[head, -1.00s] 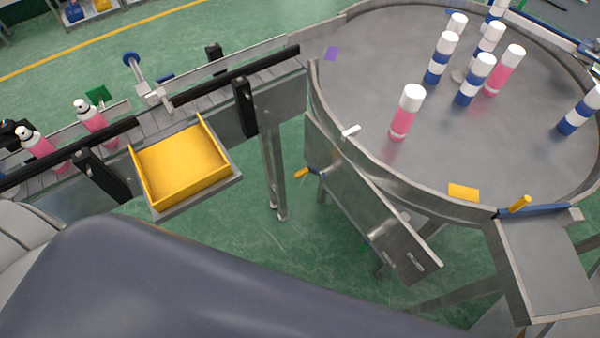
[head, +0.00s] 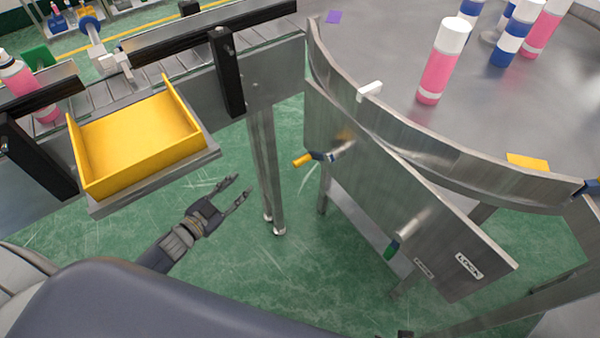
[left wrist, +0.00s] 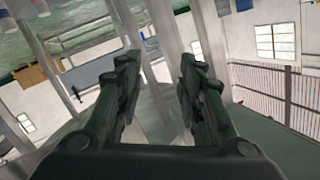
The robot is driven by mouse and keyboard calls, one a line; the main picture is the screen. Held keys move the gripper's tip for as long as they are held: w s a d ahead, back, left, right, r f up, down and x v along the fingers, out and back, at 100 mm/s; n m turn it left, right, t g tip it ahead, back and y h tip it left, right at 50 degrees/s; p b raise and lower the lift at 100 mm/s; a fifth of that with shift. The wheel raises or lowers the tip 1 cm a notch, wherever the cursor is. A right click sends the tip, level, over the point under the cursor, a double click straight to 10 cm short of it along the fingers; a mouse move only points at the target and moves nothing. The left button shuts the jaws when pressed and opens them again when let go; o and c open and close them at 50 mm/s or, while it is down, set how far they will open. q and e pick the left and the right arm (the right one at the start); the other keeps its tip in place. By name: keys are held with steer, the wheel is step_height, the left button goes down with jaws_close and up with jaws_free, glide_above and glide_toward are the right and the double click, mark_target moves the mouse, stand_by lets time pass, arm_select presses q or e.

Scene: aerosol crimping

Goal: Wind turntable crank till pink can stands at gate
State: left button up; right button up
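The round steel turntable (head: 400,60) fills the upper right of the head view. A pink can with a white cap (head: 440,65) stands upright near its left rim, beside a small white tab (head: 369,90) on the rim. My left gripper (head: 243,189) is open and empty over the floor, left of the panel and apart from both handles. It also shows open in the left wrist view (left wrist: 157,65). My right gripper is not in view.
A yellow tray (head: 140,140) sits at the front of the conveyor (head: 145,80). A steel leg (head: 265,165) stands between my left gripper and the panel. More blue-and-white and pink cans stand farther back on the turntable. A purple marker (head: 334,17) and yellow marker (head: 528,162) show near the rim.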

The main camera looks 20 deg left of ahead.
arm_select(q)
steer(key=d+r+m+h+b, duration=0.5)
steer(key=r+m+h+b, duration=0.1)
steer(key=r+h, duration=0.15)
steer(key=m+g+h+b, duration=0.3)
steer(key=m+h, duration=0.2)
glide_toward(317, 158)
steer(key=w+d, duration=0.1)
steer(key=w, duration=0.1)
steer(key=w+d+r, duration=0.1)
steer(key=w, duration=0.1)
steer(key=w+d, duration=0.2)
steer(key=shift+r, duration=0.25)
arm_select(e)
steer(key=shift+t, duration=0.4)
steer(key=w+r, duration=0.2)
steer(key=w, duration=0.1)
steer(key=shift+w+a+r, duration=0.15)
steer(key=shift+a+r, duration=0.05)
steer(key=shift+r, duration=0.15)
